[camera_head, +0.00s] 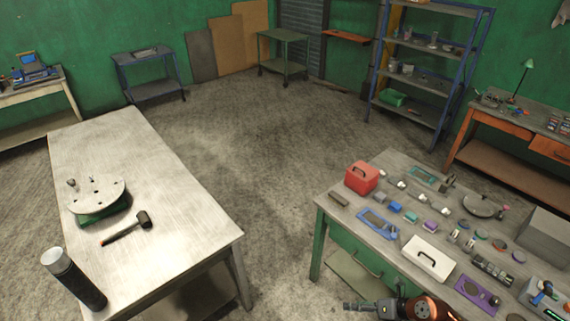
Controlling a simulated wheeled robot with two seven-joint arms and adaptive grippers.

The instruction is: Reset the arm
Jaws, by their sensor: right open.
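My right arm (430,307) comes in at the bottom edge, orange and black. Its right gripper (350,306) points left, in front of the near edge of the right workbench (332,213). The gripper is open, and I see nothing between its small fingers. Much of the arm is cut off by the frame. My left gripper is not in view.
The right workbench holds a red box (362,177), a white case (428,258) and several small parts. The left table (160,195) carries a round plate (95,195), a hammer (127,227) and a dark cylinder (78,285). Open floor (265,190) lies between them.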

